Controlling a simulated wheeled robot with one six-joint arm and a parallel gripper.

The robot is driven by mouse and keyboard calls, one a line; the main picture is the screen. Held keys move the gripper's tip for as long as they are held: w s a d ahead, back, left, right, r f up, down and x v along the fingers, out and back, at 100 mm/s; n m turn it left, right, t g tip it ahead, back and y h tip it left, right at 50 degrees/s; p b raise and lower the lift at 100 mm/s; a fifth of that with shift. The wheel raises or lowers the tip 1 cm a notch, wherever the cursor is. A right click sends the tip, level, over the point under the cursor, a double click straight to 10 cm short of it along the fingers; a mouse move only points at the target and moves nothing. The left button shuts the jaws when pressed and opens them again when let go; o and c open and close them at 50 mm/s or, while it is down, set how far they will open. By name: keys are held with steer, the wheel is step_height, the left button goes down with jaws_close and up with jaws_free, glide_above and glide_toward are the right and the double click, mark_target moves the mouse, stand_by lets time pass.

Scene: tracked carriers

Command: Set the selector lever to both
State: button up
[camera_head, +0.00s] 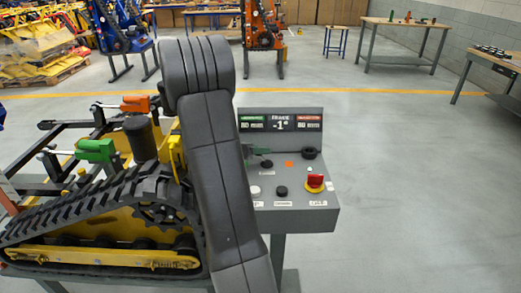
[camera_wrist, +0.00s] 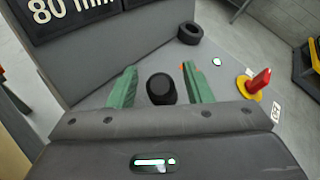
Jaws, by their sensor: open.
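The control console (camera_head: 330,212) stands right of my arm, with its sloped top facing me. A black knob (camera_wrist: 160,88), which looks like the selector lever's grip, lies between the two green fingers of my open gripper (camera_wrist: 158,70). I see no clear contact between fingers and knob. In the head view the black knob (camera_head: 266,163) shows just below a green finger; my arm hides the rest of the gripper. The lever's setting and the position labels cannot be read.
A red rotary switch (camera_head: 315,182) on a yellow base sits at the console's right. A black ring (camera_head: 309,153), a white button (camera_head: 254,190) and a black button (camera_head: 282,190) are close by. The display panel (camera_head: 281,123) rises behind. A tracked carrier (camera_head: 110,255) stands left.

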steer(key=shift+x, duration=0.8)
steer(key=shift+c, duration=0.3)
jaws_close()
